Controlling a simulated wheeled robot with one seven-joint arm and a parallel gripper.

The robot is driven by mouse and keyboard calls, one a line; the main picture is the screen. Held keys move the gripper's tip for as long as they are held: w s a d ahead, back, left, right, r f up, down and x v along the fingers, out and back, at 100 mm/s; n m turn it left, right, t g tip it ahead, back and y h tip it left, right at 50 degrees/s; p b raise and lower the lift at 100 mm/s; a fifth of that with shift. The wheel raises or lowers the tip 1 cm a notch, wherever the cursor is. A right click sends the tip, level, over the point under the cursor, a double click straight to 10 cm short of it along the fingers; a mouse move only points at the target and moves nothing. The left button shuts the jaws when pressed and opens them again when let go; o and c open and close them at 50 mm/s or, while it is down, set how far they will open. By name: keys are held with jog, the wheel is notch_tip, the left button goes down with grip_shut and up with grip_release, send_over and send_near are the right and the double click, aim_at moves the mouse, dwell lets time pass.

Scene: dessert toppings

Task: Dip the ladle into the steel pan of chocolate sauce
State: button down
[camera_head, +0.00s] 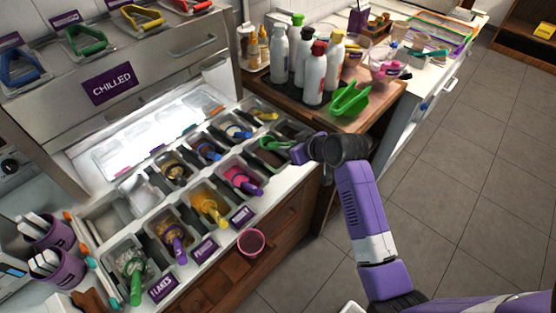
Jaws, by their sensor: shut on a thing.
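The steel pan (308,136) of dark brown chocolate sauce is at the right end of the toppings counter, partly hidden by my arm. My gripper (294,153) is at the front edge of this pan, reached in from the right. It is shut on a green utensil, which I take to be the ladle (272,143). The ladle lies low over the pan area, to the left of the gripper. Its bowl is small here, and I cannot tell whether it touches the sauce.
Floor at right is clear.

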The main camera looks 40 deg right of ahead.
jog(key=shift+r, duration=2.2)
jog(key=shift+s, duration=0.1)
